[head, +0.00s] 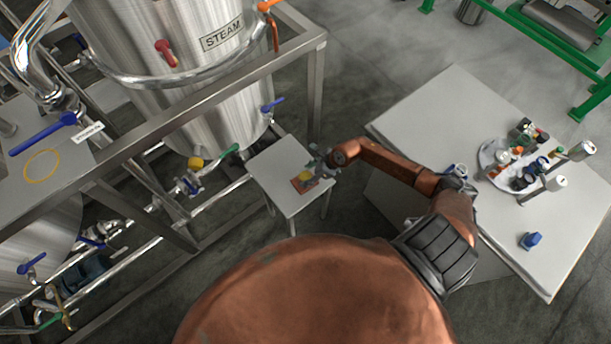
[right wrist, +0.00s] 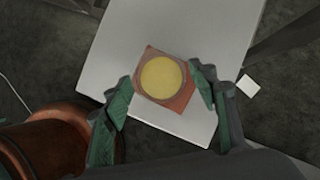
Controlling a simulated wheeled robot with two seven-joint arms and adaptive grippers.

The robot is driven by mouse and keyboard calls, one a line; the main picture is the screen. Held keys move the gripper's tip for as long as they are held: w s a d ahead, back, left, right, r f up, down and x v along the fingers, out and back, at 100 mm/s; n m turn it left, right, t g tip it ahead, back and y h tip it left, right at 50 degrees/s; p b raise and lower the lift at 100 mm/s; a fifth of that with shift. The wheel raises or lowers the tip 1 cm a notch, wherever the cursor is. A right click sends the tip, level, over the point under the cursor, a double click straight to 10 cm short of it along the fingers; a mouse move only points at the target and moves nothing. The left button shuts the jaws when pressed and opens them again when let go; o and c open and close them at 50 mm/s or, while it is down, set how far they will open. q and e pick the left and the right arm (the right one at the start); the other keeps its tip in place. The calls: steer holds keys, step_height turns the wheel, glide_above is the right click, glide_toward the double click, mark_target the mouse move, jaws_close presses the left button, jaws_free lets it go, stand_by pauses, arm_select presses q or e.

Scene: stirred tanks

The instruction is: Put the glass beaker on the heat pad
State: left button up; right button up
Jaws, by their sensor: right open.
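The glass beaker holds yellow contents; in the right wrist view the beaker (right wrist: 162,78) shows from above as a round yellow disc. It stands on the square orange-brown heat pad (right wrist: 182,100), which lies on a small white table. In the head view the beaker (head: 306,175) and the heat pad (head: 299,186) are small and partly covered by my gripper. My right gripper (head: 320,164) is over the table; its green fingers (right wrist: 160,95) are spread on both sides of the beaker, with gaps between. My left gripper is not in view.
The small white table (head: 275,162) stands beside a steel tank (head: 220,110) with pipes and valves. At the right, a larger white table (head: 430,110) carries a round tray (head: 486,152) of bottles and a blue item (head: 531,240). Grey floor lies between the tables.

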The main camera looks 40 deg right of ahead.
steer(key=p+v, duration=0.1)
steer(key=v, duration=0.8)
steer(key=shift+r+p, duration=0.25)
steer(key=shift+p, duration=0.15)
steer(key=shift+s, duration=0.1)
